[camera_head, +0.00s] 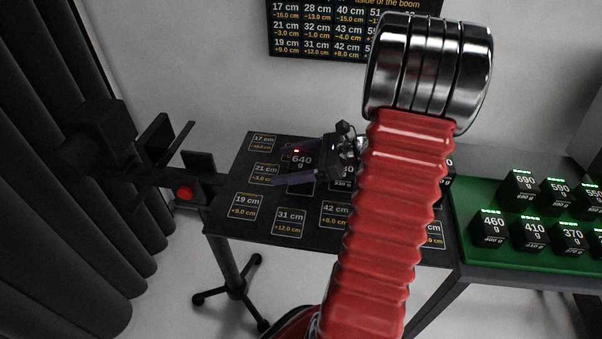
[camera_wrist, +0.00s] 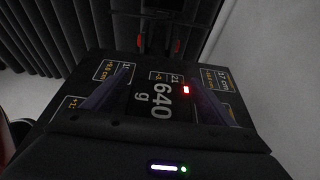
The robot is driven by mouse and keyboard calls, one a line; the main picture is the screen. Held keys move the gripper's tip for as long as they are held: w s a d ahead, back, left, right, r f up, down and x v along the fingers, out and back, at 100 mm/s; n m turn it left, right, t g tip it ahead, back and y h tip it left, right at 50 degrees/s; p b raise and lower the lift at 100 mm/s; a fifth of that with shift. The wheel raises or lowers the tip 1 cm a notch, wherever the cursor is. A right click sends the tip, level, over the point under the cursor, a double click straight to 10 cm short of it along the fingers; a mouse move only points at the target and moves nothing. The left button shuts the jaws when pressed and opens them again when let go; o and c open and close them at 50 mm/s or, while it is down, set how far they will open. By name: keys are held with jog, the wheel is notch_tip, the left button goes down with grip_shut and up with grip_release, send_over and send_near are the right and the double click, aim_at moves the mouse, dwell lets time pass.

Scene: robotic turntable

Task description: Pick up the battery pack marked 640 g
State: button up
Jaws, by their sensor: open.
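The black battery pack marked 640 g (camera_head: 302,160) stands on the dark table with a red light showing on it. It also shows in the wrist view (camera_wrist: 160,100), its white 640 g label turned sideways. My gripper (camera_head: 283,166) is open, with one finger on each side of this pack; in the wrist view the fingers (camera_wrist: 152,95) lie left and right of it. I cannot tell whether either finger touches the pack. Part of the pack's lower body is hidden by the near finger.
The dark table (camera_head: 225,215) carries printed distance labels. My red arm hides its right part. A green tray (camera_head: 480,250) with several battery packs showing green lights stands at the right. A black device with a red button (camera_head: 184,193) stands left, near dark curtains. A chart (camera_head: 322,50) hangs behind.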

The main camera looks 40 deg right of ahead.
jog(key=shift+c, duration=0.3)
jog(key=c, duration=1.6)
jog(key=shift+r, duration=0.2)
jog(key=shift+c, duration=0.2)
notch_tip(320, 180, up, 10)
jog(key=shift+f, duration=0.15)
